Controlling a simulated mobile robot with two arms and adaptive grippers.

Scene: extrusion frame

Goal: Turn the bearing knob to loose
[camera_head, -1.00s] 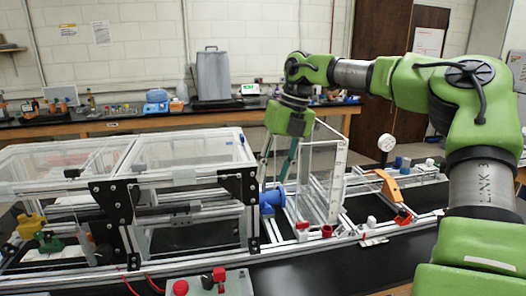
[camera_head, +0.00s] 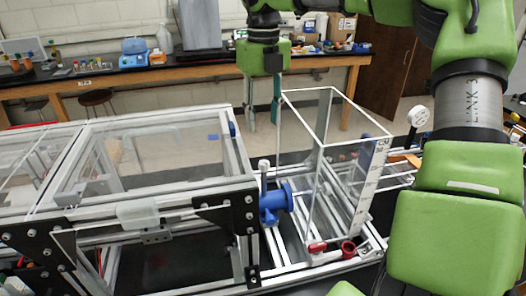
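My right gripper (camera_head: 263,122) hangs from the top with its two fingers pointing down and apart, open and empty. It shows above and behind the blue fitting, with a clear gap between. The blue fitting (camera_head: 275,203), with a round flange, sits on the extrusion frame between the clear-walled box and the tall clear panel frame. A red knob (camera_head: 317,247) and a red ring-like part (camera_head: 348,250) sit low at the front rail. I cannot tell which of these is the bearing knob, nor read its setting. My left gripper is not in view.
The clear-walled box (camera_head: 165,160) fills the left. The tall clear panel frame (camera_head: 313,190) stands right of the blue fitting, close to the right gripper. A round white gauge (camera_head: 419,116) stands at the right, partly near my arm. A wooden bench (camera_head: 130,95) lies behind.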

